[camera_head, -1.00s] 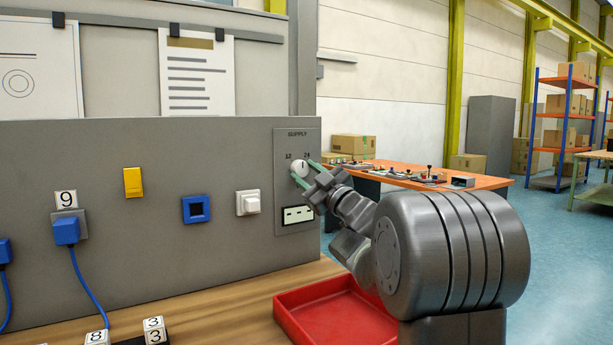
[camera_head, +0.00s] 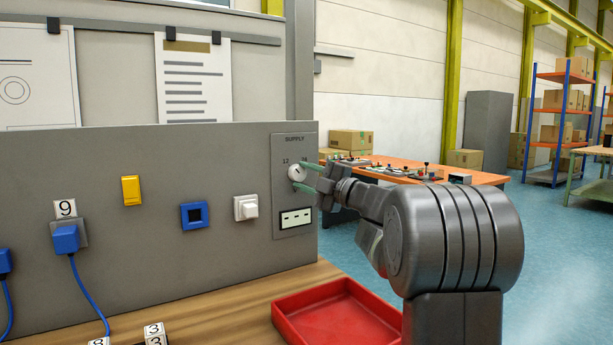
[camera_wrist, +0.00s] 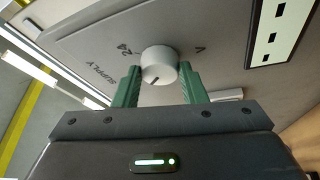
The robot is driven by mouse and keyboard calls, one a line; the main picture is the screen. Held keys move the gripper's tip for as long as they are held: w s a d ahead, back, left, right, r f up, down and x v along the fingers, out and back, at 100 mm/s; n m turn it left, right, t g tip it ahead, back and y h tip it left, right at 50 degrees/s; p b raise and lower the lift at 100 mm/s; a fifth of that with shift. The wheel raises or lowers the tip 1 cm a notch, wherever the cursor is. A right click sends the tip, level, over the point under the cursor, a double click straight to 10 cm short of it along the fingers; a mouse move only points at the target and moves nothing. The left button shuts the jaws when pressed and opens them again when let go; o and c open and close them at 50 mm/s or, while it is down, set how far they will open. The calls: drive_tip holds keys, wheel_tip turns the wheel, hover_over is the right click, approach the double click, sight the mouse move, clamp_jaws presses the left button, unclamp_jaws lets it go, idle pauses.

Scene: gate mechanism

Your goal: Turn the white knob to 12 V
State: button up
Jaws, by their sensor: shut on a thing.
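The white knob (camera_head: 296,173) sits on the grey SUPPLY panel (camera_head: 294,222), below the printed 12 at left and 24 at right. My gripper (camera_head: 301,178) reaches it from the right with green fingers. In the wrist view my gripper (camera_wrist: 160,72) is shut on the white knob (camera_wrist: 159,62), one finger on each side. The 12 is hidden there behind my gripper. In the head view the mark appears slanted toward the upper left, near the 12 side.
A white display with dark marks (camera_head: 296,219) is below the knob. A white switch (camera_head: 246,208), a blue square frame (camera_head: 194,216) and a yellow block (camera_head: 131,190) are to the left. A red tray (camera_head: 290,325) lies on the wooden bench below my arm.

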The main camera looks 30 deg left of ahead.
idle(0.5)
drive_tip(key=o, duration=1)
drive_tip(key=d, duration=0.4)
drive_tip(key=s+d+f, duration=0.1)
drive_tip(key=d, duration=0.4)
drive_tip(key=d+f+p, duration=0.1)
drive_tip(key=d, duration=0.3)
drive_tip(key=shift+s+d+f, duration=0.1)
drive_tip(key=shift+s+d, duration=0.15)
drive_tip(key=shift+d, duration=0.05)
drive_tip(key=a, duration=0.4)
drive_tip(key=w+a+r, duration=0.1)
drive_tip(key=a, duration=0.4)
drive_tip(key=a+r+b, duration=0.1)
drive_tip(key=a, duration=0.3)
drive_tip(key=shift+w+a+r, duration=0.1)
drive_tip(key=shift+w+a, duration=0.15)
drive_tip(key=shift+a, duration=0.1)
